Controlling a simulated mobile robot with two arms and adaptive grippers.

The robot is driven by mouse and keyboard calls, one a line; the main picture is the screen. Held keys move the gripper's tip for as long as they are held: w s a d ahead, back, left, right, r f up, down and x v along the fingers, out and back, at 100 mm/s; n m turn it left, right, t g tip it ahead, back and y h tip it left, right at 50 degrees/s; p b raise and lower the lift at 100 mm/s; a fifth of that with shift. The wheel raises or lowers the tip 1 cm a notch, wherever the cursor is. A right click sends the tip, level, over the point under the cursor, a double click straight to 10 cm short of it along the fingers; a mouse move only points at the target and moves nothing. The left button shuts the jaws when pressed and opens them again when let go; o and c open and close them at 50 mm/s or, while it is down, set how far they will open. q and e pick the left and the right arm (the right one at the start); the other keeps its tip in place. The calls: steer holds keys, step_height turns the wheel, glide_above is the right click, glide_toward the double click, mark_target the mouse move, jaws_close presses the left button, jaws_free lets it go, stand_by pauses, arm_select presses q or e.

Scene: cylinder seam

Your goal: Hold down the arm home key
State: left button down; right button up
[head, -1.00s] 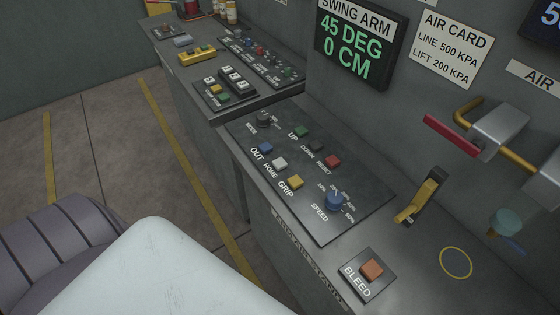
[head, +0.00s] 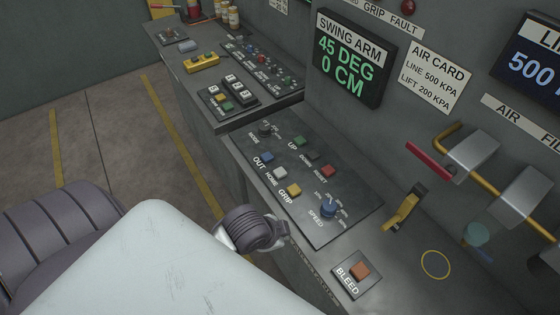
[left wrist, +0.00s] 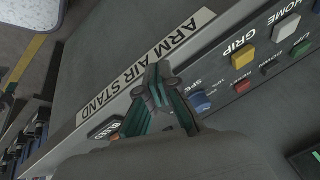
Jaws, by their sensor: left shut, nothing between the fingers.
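The home key is a white square button (head: 280,173) on the dark arm panel (head: 350,218), between the blue OUT key and the yellow GRIP key, with HOME printed beside it. It also shows near the top right of the left wrist view (left wrist: 286,27). The grey wrist of my left arm shows in front of the console in the head view; its fingertips cannot be made out there. In the left wrist view my left gripper (left wrist: 158,82) is shut and empty over the ARM AIR STAND front strip, apart from the home key. My right gripper is not in view.
The yellow GRIP key (head: 293,190), blue OUT key (head: 267,156) and blue SPEED knob (head: 328,210) are close by. The orange BLEED button (head: 360,270) and a yellow lever (head: 404,212) lie to the right. The swing arm display (head: 347,65) reads 45 DEG, 0 CM.

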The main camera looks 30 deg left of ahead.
arm_select(q)
steer(key=w+r+m, duration=0.2)
steer(key=m, duration=0.1)
steer(key=w+r+m+t, duration=0.1)
steer(key=w+m, duration=0.2)
steer(key=w+a+r+m+t+h, duration=0.1)
steer(key=w+r+m, duration=0.1)
steer(key=m, duration=0.1)
steer(key=shift+w+a+r+m, duration=0.1)
steer(key=shift+w+r+m, duration=0.2)
steer(key=shift+w+m, duration=0.1)
steer(key=w+a+r+m+t, duration=0.1)
steer(key=w+a+r+m, duration=0.3)
steer(key=w+a+m, duration=0.5)
steer(key=a+m, duration=0.1)
steer(key=a, duration=0.1)
steer(key=shift+w+a+r+m+t, duration=0.2)
steer(key=shift+w+a+m+t, duration=0.1)
steer(key=shift+a+m, duration=0.1)
